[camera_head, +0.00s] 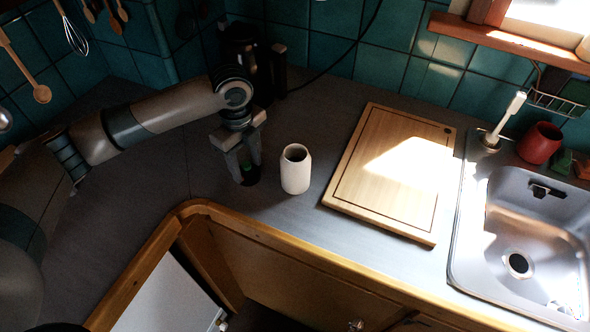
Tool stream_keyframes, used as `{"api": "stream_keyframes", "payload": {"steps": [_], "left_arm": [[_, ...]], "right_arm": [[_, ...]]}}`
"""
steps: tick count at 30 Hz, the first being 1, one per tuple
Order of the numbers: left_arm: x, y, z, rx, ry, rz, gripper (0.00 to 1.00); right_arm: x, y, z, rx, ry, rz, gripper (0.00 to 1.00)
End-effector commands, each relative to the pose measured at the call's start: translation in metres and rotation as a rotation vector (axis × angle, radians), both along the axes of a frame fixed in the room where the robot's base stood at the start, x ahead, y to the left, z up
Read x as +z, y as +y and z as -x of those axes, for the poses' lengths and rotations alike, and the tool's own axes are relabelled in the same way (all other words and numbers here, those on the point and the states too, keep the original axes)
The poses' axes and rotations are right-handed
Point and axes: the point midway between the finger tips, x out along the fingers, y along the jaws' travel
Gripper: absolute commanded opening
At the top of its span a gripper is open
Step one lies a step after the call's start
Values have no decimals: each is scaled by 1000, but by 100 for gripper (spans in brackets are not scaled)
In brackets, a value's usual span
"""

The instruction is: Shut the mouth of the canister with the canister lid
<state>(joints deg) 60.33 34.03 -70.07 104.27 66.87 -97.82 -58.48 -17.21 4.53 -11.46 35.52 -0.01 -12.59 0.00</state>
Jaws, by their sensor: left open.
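The canister (295,171) is a white, rounded jar standing upright on the grey counter, its dark round mouth open at the top. A small dark piece with a green part (248,168), which looks like the canister lid, is low between the fingers of my left gripper (246,173). The fingers hide much of it, and I cannot tell whether they touch it. My left gripper points down, open, just left of the canister and apart from it. My right gripper is not in view.
A wooden cutting board (385,178) lies right of the canister, with a metal sink (520,225) beyond it. A red cup (539,143) stands behind the sink. A dark appliance (243,55) stands behind my left arm. The counter's wooden front edge (270,240) is close to the canister.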

Motion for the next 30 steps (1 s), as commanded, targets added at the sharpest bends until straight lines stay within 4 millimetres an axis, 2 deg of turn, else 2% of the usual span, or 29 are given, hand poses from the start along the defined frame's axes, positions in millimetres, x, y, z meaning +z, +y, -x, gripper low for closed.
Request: {"api": "stream_keyframes", "payload": {"steps": [5, 9, 11, 30], "left_arm": [[0, 0, 0, 0, 0, 0, 46], [0, 0, 0, 0, 0, 0, 13], [0, 0, 0, 0, 0, 0, 0], [7, 0, 0, 0, 0, 0, 0]], "right_arm": [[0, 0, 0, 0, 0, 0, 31], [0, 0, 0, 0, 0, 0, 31], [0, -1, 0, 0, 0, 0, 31], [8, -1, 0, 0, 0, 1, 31]]}}
